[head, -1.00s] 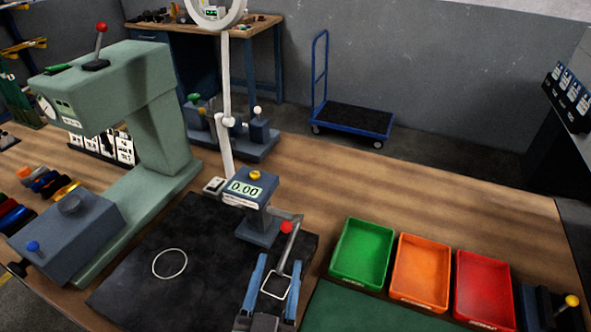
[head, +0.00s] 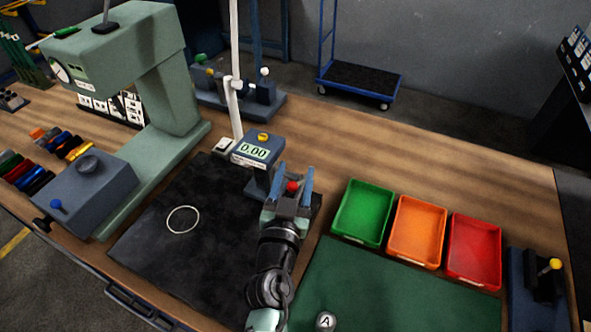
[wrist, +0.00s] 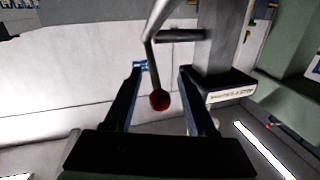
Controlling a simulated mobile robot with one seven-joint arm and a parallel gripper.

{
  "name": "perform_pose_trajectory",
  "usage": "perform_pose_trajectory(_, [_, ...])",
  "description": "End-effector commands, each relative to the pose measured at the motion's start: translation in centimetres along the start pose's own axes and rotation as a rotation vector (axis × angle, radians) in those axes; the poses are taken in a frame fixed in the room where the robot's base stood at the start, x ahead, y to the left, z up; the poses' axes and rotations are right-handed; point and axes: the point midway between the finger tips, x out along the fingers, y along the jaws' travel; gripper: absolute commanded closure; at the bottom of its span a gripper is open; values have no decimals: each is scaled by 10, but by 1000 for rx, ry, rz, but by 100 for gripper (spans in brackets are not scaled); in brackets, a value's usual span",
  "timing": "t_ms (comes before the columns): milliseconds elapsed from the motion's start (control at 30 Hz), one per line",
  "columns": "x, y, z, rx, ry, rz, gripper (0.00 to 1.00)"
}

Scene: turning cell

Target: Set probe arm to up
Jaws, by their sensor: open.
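The probe arm is a thin metal rod (wrist: 156,22) with a red ball (wrist: 159,100); the red ball also shows in the head view (head: 293,187). It is beside the grey gauge stand (head: 256,180), whose display (head: 254,151) reads 0.00. My gripper (head: 291,180) is open, with its fingers on either side of the red ball. In the wrist view, my gripper (wrist: 162,72) shows a gap between both fingers and the ball. Contact with the rod cannot be told. My gripper hides much of the probe arm in the head view.
A black plate (head: 150,245) with a white ring lies left of my arm. Green (head: 364,212), orange (head: 416,230) and red (head: 473,250) trays stand to the right. A green press (head: 165,110) stands at the left. Bare wood lies behind the trays.

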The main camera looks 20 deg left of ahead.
Motion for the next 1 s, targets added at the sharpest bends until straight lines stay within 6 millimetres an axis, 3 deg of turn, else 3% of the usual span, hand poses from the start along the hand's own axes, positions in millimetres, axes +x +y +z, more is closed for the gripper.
perform_pose_trajectory(367, [6,0,0,1,0,0,44])
perform_pose_trajectory(700, [6,0,0,1,0,0,100])
perform_pose_trajectory(1000, [6,0,0,1,0,0,100])
